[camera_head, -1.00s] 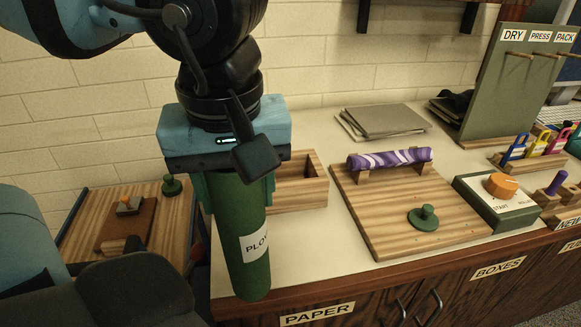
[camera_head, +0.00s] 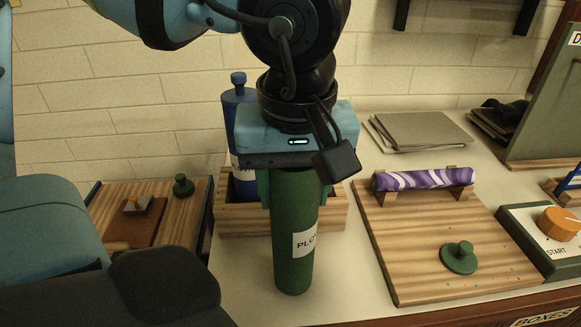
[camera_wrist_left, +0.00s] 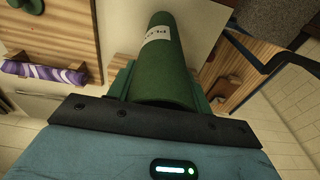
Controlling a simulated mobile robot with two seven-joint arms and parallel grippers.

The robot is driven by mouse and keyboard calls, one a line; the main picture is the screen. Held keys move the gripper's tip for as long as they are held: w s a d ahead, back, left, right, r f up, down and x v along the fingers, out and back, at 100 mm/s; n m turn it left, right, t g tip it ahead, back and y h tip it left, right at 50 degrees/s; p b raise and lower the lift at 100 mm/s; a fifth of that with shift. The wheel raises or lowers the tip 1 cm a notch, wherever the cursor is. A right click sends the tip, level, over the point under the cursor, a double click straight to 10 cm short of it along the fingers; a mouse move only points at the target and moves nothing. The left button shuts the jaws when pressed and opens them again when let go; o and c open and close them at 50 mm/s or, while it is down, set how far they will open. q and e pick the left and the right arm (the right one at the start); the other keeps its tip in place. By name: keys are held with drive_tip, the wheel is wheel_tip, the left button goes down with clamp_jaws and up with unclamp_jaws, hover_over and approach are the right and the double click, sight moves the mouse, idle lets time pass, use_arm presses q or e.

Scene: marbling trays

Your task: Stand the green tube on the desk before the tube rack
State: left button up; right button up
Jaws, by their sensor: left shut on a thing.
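The green tube (camera_head: 293,262), with a white label partly readable as "PLO", hangs upright in my left gripper (camera_head: 293,185). The gripper is shut around its upper part. The tube also shows in the left wrist view (camera_wrist_left: 165,65), running away from the jaws (camera_wrist_left: 163,100). The wooden tube rack (camera_head: 235,217) is behind the tube and holds a blue tube (camera_head: 241,120). The green tube's lower end shows against the white desk (camera_head: 240,280) in front of the rack; I cannot tell whether it touches. My right gripper is not in view.
Right of the tube is a wooden board (camera_head: 415,275) with a purple-and-white roll (camera_head: 423,179) and a green knob (camera_head: 459,257). A box with an orange dial (camera_head: 558,223) stands farther right. Grey sheets (camera_head: 420,132) lie behind. A lower wooden surface (camera_head: 165,235) is at left.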

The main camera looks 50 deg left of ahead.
use_arm(q)
drive_tip(key=shift+s+f+b, duration=0.3)
drive_tip(key=shift+s+f, duration=0.35)
drive_tip(key=shift+s, duration=0.05)
drive_tip(key=shift+s+r, duration=0.1)
drive_tip(key=shift+w, duration=0.45)
drive_tip(key=shift+f, duration=0.3)
drive_tip(key=o, duration=1.3)
drive_tip(key=shift+s+r, duration=0.1)
drive_tip(key=shift+s, duration=0.1)
drive_tip(key=r, duration=0.4)
drive_tip(key=r+p, duration=0.1)
drive_tip(key=r, duration=0.3)
drive_tip(key=d+r, duration=0.1)
drive_tip(key=r, duration=0.3)
drive_tip(key=shift+s+d+r, duration=0.1)
drive_tip(key=shift+s, duration=0.3)
